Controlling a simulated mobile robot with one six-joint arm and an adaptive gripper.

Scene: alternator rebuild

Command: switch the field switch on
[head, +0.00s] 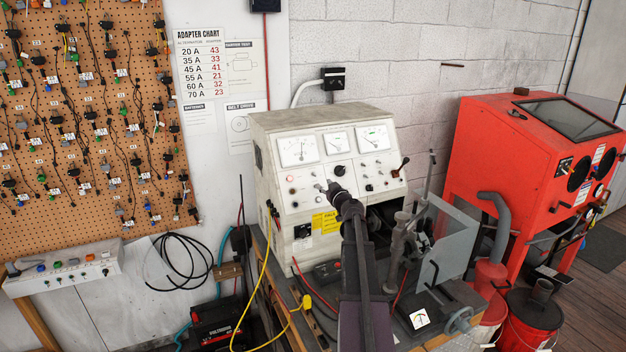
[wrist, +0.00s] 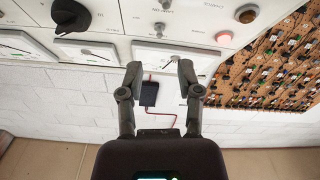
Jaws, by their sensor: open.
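The tester's front panel (head: 365,172) carries meters, knobs, lamps and small switches. In the wrist view, which looks upside down, a small metal toggle (wrist: 160,29) sits just above a meter face, with another toggle (wrist: 166,4) at the top edge. The labels are too small to read surely, so I cannot tell which is the field switch or whether it is on. My gripper (wrist: 155,66) is open with nothing between its fingers. In the head view my gripper (head: 331,188) is at the left half of the panel, hiding part of it; contact cannot be told.
A black knob (wrist: 70,15) and a red button (wrist: 223,37) flank the toggles. A black-handled lever (head: 402,165) stands out at the panel's right. A clamp fixture with a grey shield (head: 447,240) stands right of my arm. A red cabinet (head: 515,150) is farther right.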

